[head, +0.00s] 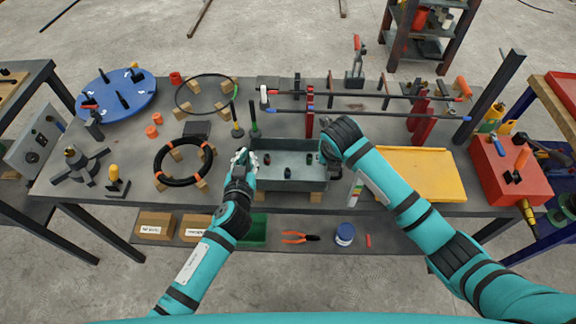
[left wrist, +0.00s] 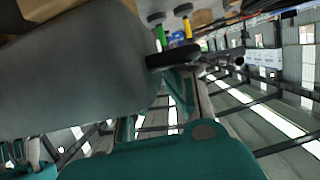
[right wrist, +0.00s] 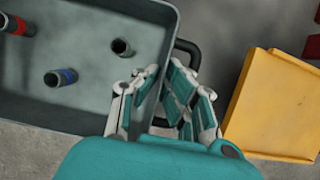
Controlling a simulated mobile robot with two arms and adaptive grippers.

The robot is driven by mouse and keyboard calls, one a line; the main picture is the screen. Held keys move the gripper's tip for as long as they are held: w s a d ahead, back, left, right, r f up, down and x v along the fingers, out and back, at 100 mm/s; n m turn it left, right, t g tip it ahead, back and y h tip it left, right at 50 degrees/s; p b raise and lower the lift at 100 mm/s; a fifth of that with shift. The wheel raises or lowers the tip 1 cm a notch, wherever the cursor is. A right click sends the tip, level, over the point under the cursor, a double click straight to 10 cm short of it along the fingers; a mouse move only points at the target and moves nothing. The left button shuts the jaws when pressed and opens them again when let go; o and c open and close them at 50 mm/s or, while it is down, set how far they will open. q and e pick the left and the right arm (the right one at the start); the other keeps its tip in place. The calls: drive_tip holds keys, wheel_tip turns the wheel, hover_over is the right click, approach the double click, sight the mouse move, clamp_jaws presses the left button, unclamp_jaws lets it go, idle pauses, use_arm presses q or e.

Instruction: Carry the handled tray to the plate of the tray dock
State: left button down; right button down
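The grey handled tray (head: 290,184) sits at the front middle of the bench, with wooden blocks beneath it and several small dark cylinders inside. My left gripper (head: 241,158) is at its left end. The left wrist view shows a black handle (left wrist: 172,56) at its fingertips; whether they are closed on it is unclear. My right gripper (right wrist: 163,72) is at the right end, fingers apart, with the other black handle (right wrist: 188,46) by them. A yellow plate with a low rim (head: 420,170) lies right of the tray; I cannot tell whether it is the tray dock's plate.
A black ring (head: 158,172) lies left of the tray. Upright rods (head: 254,118) and red clamp posts (head: 310,122) with long bars stand behind it. A red box (head: 508,170) stands at the far right. A lower shelf holds cardboard boxes (head: 155,226) and pliers (head: 298,237).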

use_arm(q)
drive_tip(key=shift+r, duration=0.15)
use_arm(e)
drive_tip(key=shift+w+r, duration=0.1)
drive_tip(key=shift+r, duration=0.1)
